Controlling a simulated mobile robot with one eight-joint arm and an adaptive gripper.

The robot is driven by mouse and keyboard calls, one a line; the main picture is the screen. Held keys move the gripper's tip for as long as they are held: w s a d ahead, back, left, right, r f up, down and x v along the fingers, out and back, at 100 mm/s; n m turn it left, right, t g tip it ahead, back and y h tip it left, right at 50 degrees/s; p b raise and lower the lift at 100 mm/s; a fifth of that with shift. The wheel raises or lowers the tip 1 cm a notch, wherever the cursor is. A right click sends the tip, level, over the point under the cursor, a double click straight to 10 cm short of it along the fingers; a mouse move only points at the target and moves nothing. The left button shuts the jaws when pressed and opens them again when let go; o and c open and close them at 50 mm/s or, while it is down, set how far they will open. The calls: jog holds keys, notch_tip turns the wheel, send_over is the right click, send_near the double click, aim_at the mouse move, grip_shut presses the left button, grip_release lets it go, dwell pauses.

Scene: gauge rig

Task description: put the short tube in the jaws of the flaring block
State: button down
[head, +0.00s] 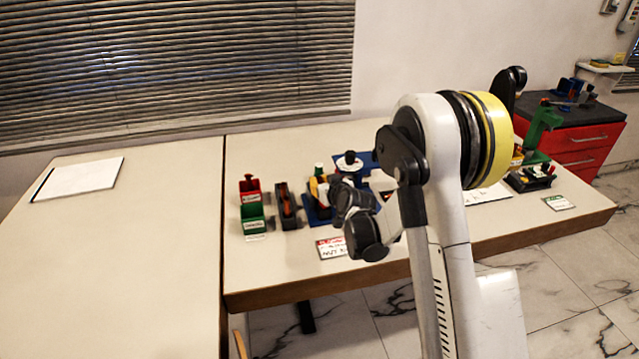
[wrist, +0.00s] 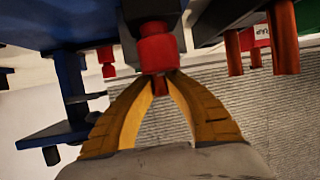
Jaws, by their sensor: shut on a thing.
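In the wrist view, my gripper (wrist: 161,76) has its two yellow fingers closed on a narrow red piece (wrist: 160,86). This piece meets a wider red collar (wrist: 158,50) under a black cylinder (wrist: 148,12). I cannot tell whether the narrow piece is the short tube or part of the collar. Copper-coloured tubes (wrist: 283,38) stand to the right, apart from the fingers. In the head view, a dark rack (head: 285,207) holds copper-coloured pieces. My wrist hides the fingers there, and I cannot pick out the flaring block's jaws with certainty.
A red bin (head: 250,188) and a green bin (head: 252,217) stand left of the rack. A black-topped device (head: 349,162) is behind my wrist. A green press (head: 541,128) stands at the right. The left table (head: 120,260) is clear except for a white sheet (head: 78,179).

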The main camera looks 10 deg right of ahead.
jog(key=shift+f, duration=0.1)
jog(key=c, duration=1.5)
grip_release()
